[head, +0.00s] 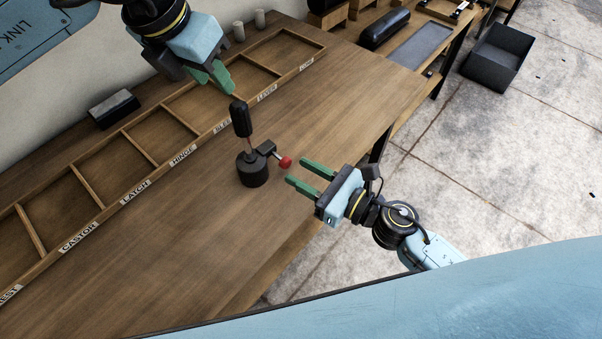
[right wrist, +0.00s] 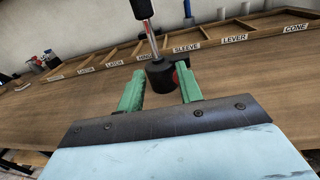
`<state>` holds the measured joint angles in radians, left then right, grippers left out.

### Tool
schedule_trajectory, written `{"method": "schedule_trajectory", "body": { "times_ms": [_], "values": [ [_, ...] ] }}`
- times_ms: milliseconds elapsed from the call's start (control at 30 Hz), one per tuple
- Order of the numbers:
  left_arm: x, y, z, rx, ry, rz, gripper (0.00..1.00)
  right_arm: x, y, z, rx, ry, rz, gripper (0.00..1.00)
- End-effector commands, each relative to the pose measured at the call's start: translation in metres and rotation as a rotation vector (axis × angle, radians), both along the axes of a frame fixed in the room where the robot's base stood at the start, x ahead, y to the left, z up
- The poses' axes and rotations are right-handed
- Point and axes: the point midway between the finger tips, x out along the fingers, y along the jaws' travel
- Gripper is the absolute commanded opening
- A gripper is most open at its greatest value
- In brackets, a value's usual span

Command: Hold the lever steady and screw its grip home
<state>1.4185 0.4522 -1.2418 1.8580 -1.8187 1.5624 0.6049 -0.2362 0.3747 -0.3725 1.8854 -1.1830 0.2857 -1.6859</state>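The lever stands upright on the bench, with a round black base (head: 252,170), a thin metal rod and a black grip (head: 240,118) at its top. A side arm with a red knob (head: 285,162) sticks out to the right of the base. My left gripper (head: 222,78) is above the tray, behind the lever and apart from it; its fingers look close together, and their gap is unclear. My right gripper (head: 302,174) is open and empty, its green fingers pointing at the lever near the red knob. In the right wrist view the base (right wrist: 161,76) shows between the open fingers.
A labelled wooden tray (head: 153,148) with several empty-looking compartments runs along the back of the bench (head: 330,90). A black block (head: 114,108) and two grey cylinders (head: 239,31) stand behind it. A dark bin (head: 497,57) is on the floor at right.

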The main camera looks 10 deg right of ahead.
Motion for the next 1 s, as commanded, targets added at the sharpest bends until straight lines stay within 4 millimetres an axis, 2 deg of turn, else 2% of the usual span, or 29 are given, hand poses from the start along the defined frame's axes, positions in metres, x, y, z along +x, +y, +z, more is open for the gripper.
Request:
{"method": "schedule_trajectory", "body": {
  "times_ms": [167,700,1000],
  "values": [
    [0.000,0.000,0.000,0.000,0.000,0.000,0.36,0.000,0.015,0.005,-0.019,-0.034,0.027,0.36],
    [0.000,0.000,0.000,0.000,0.000,0.000,0.36,0.071,0.080,0.005,-0.016,-0.029,0.024,0.36],
    [0.000,0.000,0.000,0.000,0.000,0.000,0.36,0.091,0.099,0.004,-0.017,-0.029,0.023,0.36]
  ]
}}
